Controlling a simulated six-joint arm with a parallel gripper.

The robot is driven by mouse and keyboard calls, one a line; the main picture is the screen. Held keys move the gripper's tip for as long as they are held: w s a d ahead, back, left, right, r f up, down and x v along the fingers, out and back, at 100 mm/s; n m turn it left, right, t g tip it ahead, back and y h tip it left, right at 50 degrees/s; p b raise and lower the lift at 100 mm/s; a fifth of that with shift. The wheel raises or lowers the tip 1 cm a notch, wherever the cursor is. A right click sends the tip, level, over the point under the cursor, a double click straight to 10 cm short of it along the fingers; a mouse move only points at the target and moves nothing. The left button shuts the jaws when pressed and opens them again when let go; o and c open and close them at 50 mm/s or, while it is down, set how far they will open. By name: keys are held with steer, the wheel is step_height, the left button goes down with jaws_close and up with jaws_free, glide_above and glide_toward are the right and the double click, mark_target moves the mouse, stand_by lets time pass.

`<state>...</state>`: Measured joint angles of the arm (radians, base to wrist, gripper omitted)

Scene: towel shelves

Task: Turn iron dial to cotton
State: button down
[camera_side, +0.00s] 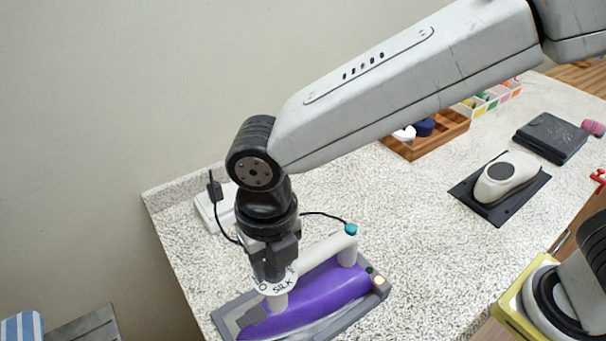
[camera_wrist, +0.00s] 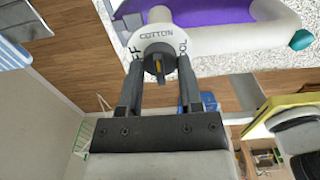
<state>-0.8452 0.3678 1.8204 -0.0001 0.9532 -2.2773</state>
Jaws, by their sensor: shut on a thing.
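The purple iron (camera_side: 318,296) lies on a grey rest near the table's front left edge, with a pale handle above it. Its white dial (camera_side: 281,287) shows the word SILK in the side view. In the wrist view the dial (camera_wrist: 157,36) shows COTTON at its top, with partly hidden letters at both sides. A small dark knob (camera_wrist: 158,66) with a yellow mark is at the dial's centre. My gripper (camera_side: 273,277) points down at the dial. In the wrist view my gripper (camera_wrist: 160,76) has a finger on each side of the knob, shut on it.
A white base (camera_side: 209,212) with a black cord stands behind the iron. A teal button (camera_side: 351,229) is at the handle's end. A wooden tray (camera_side: 430,136), a pale device on a black mat (camera_side: 500,191) and a dark box (camera_side: 549,137) stand farther right. The table between is clear.

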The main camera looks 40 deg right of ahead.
stand_by(0.3)
steer(key=shift+c, duration=1.2)
jaws_free()
steer(key=shift+r, duration=3.9)
